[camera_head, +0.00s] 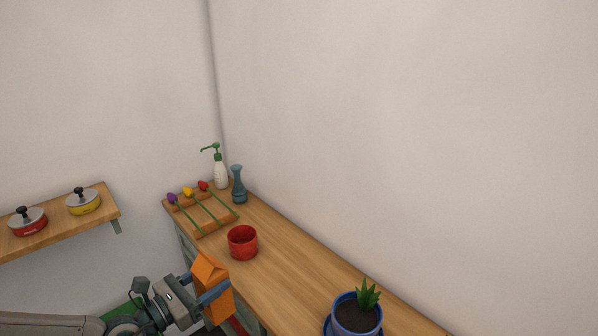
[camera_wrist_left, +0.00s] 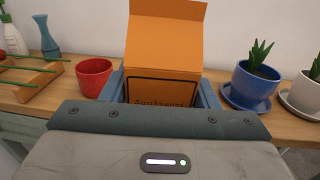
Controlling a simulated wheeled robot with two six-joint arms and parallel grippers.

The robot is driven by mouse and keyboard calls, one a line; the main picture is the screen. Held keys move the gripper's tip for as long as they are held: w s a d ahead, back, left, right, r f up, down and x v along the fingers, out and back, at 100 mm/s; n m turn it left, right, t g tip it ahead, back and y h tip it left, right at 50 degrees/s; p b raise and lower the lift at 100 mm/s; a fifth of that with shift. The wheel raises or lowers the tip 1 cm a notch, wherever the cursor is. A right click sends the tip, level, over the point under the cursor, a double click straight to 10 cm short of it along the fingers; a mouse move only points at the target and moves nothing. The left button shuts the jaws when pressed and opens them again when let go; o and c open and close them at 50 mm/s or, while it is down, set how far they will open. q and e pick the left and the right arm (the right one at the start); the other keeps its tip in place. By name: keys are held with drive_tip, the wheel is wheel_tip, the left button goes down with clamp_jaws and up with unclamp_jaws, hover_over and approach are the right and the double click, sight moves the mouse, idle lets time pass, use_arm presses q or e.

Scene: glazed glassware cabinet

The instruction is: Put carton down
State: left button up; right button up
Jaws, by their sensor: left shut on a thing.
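An orange carton (camera_head: 212,272) with a folded top is held upright in my left gripper (camera_head: 205,292), at the front edge of the wooden counter in the head view. In the left wrist view the carton (camera_wrist_left: 165,50) stands between the two blue-grey fingers of the left gripper (camera_wrist_left: 165,92), which are shut on it. Dark lettering shows on its face, partly hidden by the gripper body. I cannot tell whether its base touches anything. My right gripper is not in view.
The wooden counter (camera_head: 290,259) holds a red pot (camera_head: 242,242), a rack with several flowers (camera_head: 203,212), a soap dispenser (camera_head: 220,172), a blue vase (camera_head: 238,185) and a blue potted plant (camera_head: 357,313). Counter between red pot and plant is clear. A wall shelf (camera_head: 62,228) carries two lidded pans.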

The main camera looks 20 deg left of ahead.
use_arm(q)
drive_tip(key=shift+w+d+f, duration=0.15)
drive_tip(key=shift+d, duration=0.65)
drive_tip(key=w+d+r+m+h, duration=0.1)
drive_tip(key=w+d, duration=0.1)
drive_tip(key=d, duration=0.4)
drive_tip(key=w+d+g+h, duration=0.1)
drive_tip(key=w+d, duration=0.2)
drive_tip(key=d, duration=0.3)
drive_tip(key=w+d+r+m+h, duration=0.1)
drive_tip(key=w+d, duration=0.1)
drive_tip(key=d, duration=0.3)
drive_tip(key=s+d+f+n+y+b, duration=0.1)
drive_tip(key=s+d+b, duration=0.25)
drive_tip(key=b, duration=0.55)
drive_tip(key=w+a+f+p, duration=0.1)
drive_tip(key=w+a+f, duration=0.1)
drive_tip(key=w, duration=0.5)
drive_tip(key=w+a+f+p, duration=0.1)
drive_tip(key=w+a+f, duration=0.2)
drive_tip(key=w, duration=0.4)
drive_tip(key=shift+a+t+y+p, duration=0.3)
drive_tip(key=shift+a+y+p, duration=0.1)
drive_tip(key=shift+a, duration=0.1)
